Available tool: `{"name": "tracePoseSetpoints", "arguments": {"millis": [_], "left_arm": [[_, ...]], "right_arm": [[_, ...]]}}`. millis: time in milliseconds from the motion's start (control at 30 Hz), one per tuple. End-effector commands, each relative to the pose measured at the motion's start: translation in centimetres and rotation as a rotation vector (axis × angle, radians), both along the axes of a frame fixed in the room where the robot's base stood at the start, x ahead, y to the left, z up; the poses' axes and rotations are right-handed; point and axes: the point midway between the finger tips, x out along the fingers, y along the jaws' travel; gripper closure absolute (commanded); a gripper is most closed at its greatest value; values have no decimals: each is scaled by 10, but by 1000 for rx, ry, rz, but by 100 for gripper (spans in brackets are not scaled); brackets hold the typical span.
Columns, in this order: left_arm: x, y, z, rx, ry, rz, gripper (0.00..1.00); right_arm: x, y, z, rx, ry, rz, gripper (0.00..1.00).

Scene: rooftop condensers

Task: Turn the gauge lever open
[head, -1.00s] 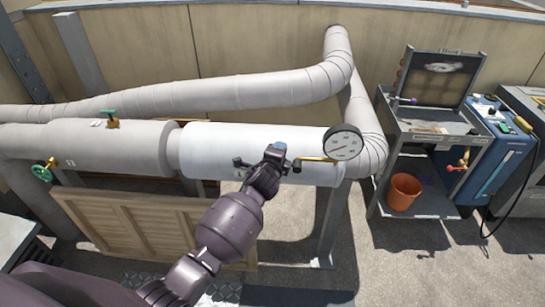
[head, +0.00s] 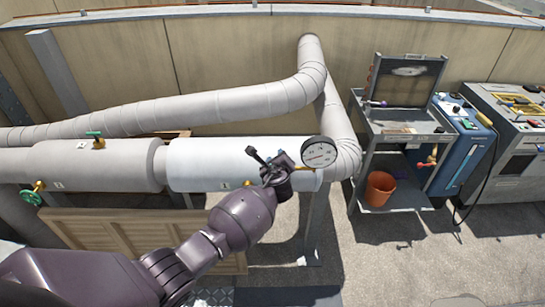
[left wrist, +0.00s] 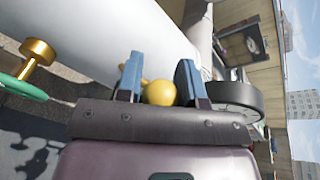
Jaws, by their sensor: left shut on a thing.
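The round white-faced gauge (head: 318,152) stands at the right end of the white pipe section, on a short brass stem (head: 306,168). My left gripper (head: 279,164) is just left of the gauge, in front of the pipe. In the left wrist view its two blue fingers (left wrist: 158,82) are shut on a yellow rounded knob (left wrist: 158,93), apparently part of the gauge lever. The rest of the lever is hidden by the gripper. The gauge shows there as a dark rim (left wrist: 236,98), right of the fingers. My right gripper is not in view.
The white pipe (head: 205,160) runs close behind the gripper. Green-handled valves (head: 96,141) (head: 32,197) sit further left. A wooden louvred panel (head: 110,233) leans below the pipe. A grey cart (head: 395,130) with an orange bucket (head: 380,187) stands at right.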

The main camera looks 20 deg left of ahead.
Motion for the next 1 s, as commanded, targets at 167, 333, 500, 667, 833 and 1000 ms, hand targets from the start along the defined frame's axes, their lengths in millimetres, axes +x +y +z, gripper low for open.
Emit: {"name": "tracePoseSetpoints", "arguments": {"millis": [167, 333, 500, 667, 833, 1000], "left_arm": [[1, -9, 2, 33, 8, -9, 100], [1, -10, 0, 47, 14, -9, 100], [1, -10, -1, 48, 16, -9, 100], [0, -10, -1, 48, 17, -9, 100], [0, -9, -2, 49, 18, -7, 41], [0, -7, -2, 52, 19, -4, 39]], "right_arm": [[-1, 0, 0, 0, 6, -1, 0], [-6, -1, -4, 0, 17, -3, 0], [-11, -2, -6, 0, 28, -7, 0], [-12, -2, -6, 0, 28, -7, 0], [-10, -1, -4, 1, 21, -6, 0], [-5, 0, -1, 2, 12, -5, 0]]}}
